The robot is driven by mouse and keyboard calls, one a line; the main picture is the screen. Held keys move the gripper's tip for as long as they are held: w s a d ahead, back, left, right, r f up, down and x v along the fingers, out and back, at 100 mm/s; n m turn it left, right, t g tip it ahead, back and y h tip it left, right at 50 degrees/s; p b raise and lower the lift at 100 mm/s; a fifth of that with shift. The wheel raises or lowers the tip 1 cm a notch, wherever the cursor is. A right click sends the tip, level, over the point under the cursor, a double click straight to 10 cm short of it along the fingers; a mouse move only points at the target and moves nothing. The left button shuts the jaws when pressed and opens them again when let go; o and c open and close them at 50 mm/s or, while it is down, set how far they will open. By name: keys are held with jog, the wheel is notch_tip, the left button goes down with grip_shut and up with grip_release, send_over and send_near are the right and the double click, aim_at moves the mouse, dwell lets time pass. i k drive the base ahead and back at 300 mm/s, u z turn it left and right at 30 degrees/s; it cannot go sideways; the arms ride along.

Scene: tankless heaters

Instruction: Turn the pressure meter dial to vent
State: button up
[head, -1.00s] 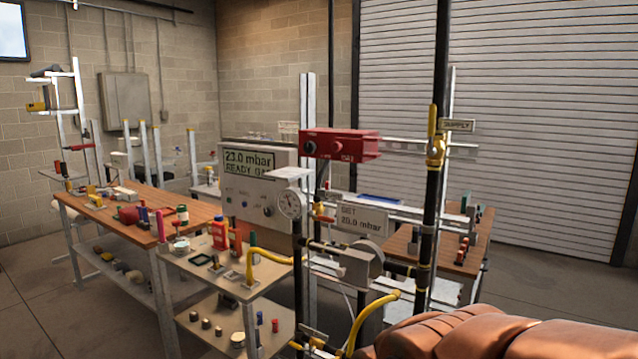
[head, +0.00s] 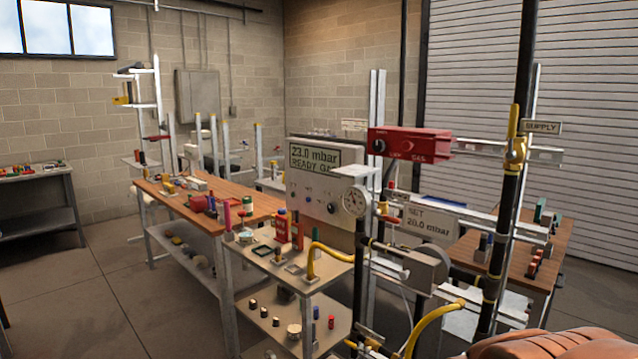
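The pressure meter (head: 304,185) is a pale box in the middle of the head view, above a small shelf stand. Its screen (head: 314,157) reads 23.0 mbar and READY GAS. A dark round dial (head: 331,208) sits low on its right side, with small buttons to its left. The dial's setting is too small to read. A round gauge (head: 355,201) stands just right of the meter and partly overlaps its edge. My gripper is not in view. A copper-coloured part at the lower right corner appears to be mine.
A red box marked GAS (head: 411,143), a SET 20.0 mbar sign (head: 432,222) and a black supply pipe with a yellow valve (head: 515,153) stand right of the meter. A wooden bench (head: 265,205) is behind left. Floor at left (head: 95,290) is clear.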

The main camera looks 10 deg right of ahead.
aim_at(332, 209)
jog(key=u, duration=0.55)
jog(key=i, duration=0.85)
jog(key=u, duration=0.65)
jog(key=i, duration=0.8)
